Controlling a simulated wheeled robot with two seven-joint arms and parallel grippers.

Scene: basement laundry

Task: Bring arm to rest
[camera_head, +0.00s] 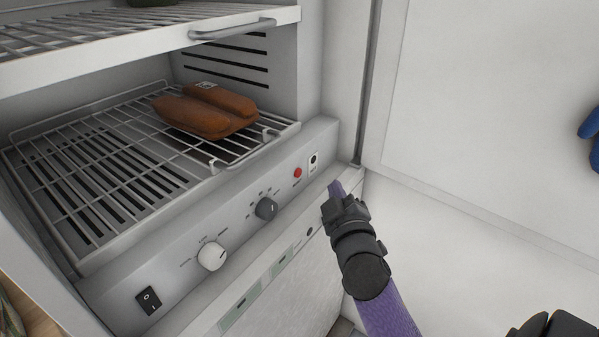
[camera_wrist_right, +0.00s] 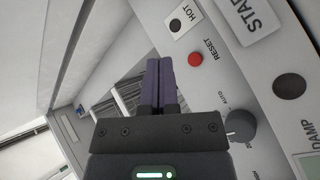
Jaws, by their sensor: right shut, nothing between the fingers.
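My right gripper (camera_head: 335,187) is in front of the lower right part of the white appliance's control panel (camera_head: 185,238). Its purple fingers are together and hold nothing. In the right wrist view the shut fingers (camera_wrist_right: 158,75) point toward the panel area beside a red reset button (camera_wrist_right: 195,59) and a dark knob (camera_wrist_right: 241,125). I cannot tell whether the fingertips touch the appliance. My left gripper is not in view.
A wire rack (camera_head: 90,150) above the panel holds a pair of orange-brown items (camera_head: 207,110). An upper rack (camera_head: 100,32) has a handle bar. A white door or panel (camera_head: 490,110) stands at the right, with a blue item (camera_head: 591,125) at the far right edge.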

